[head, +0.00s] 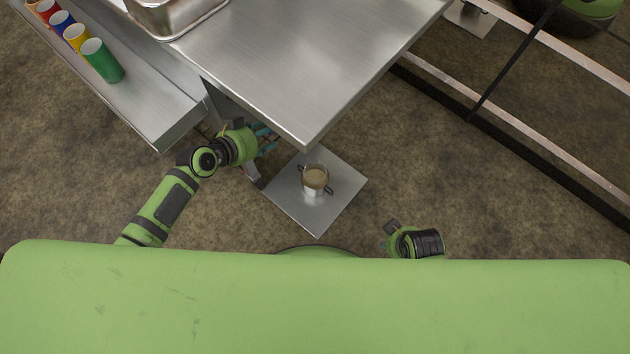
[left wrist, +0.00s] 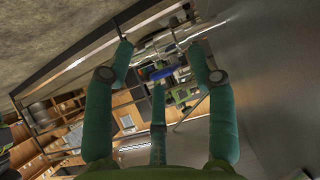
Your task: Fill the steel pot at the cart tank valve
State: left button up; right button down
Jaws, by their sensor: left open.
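The steel pot (head: 314,192) stands upright on a square metal plate (head: 288,203) low down, just past the near corner of the steel cart top. It has dark handles at its sides, and a tan-brown surface shows inside it. My left gripper (head: 267,140) is beside the cart's near edge, up and left of the pot and apart from it. Its teal fingers (left wrist: 158,85) are spread with nothing between them in the left wrist view. My right gripper (head: 392,230) is below right of the pot, its fingers not clear.
The steel cart top (head: 310,60) overhangs near the pot, with a steel tank (head: 175,14) at its far left. A metal shelf (head: 150,105) with several coloured cups (head: 102,60) is at left. A railing (head: 520,125) runs along the right. Floor between pot and railing is clear.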

pick_arm(q)
jog(key=p+v, duration=0.4)
jog(key=v, duration=0.5)
pick_arm(e)
jog(key=v, duration=0.2)
jog(key=w+v, duration=0.1)
jog(key=v, duration=0.1)
jog(key=shift+r, duration=0.2)
pick_arm(q)
jog(key=shift+w+r, duration=0.1)
